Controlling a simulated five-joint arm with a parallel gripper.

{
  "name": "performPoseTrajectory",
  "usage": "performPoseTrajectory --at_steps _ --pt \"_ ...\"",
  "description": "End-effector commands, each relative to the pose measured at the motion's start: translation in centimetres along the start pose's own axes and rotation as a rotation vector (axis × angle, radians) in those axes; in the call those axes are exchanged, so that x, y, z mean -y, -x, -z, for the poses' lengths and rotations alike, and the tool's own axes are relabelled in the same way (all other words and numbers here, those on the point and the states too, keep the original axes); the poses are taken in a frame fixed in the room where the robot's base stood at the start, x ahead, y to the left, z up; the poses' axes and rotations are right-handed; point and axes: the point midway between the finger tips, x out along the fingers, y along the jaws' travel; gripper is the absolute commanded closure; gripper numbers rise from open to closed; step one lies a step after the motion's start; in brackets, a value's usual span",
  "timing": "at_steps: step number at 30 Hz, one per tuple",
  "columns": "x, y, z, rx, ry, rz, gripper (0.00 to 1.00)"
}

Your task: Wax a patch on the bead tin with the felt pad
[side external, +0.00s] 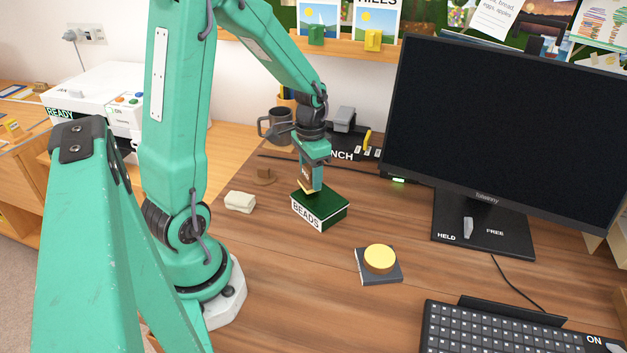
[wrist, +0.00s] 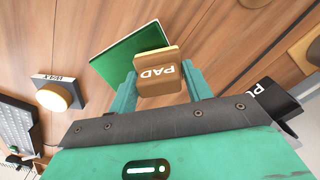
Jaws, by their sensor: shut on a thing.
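The bead tin (side external: 330,208) is a small box with a dark green top and a white front marked BEADS, lying on the wooden desk. Its green top also shows in the wrist view (wrist: 112,40). My gripper (side external: 311,180) is shut on the felt pad, a tan block marked PAD (wrist: 158,72). The pad is over the tin's far left part, at or just above its top; I cannot tell if they touch. The yellow round wax (side external: 380,258) sits on a dark square base right of the tin, and shows marked WAX in the wrist view (wrist: 53,97).
A dark mug (side external: 275,128) and a hole punch (side external: 350,150) stand behind. The monitor (side external: 500,120) and keyboard (side external: 500,330) are right. Desk in front of the tin is clear.

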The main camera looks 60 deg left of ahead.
Motion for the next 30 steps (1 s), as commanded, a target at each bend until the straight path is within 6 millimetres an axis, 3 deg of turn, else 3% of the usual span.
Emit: performPoseTrajectory --at_steps 2,3,18,28,30 --pt "-0.2 -1.3 0.0 0.004 -0.002 -0.002 0.68" --pt "-0.6 -1.1 0.2 0.001 -0.003 -0.001 0.72" --pt "-5.1 -1.2 1.2 0.002 -0.004 -0.001 0.72" --pt "-7.4 -1.2 1.8 0.003 -0.003 0.0 0.72" --pt "-6.9 -1.3 1.7 0.003 0.002 0.0 0.72"
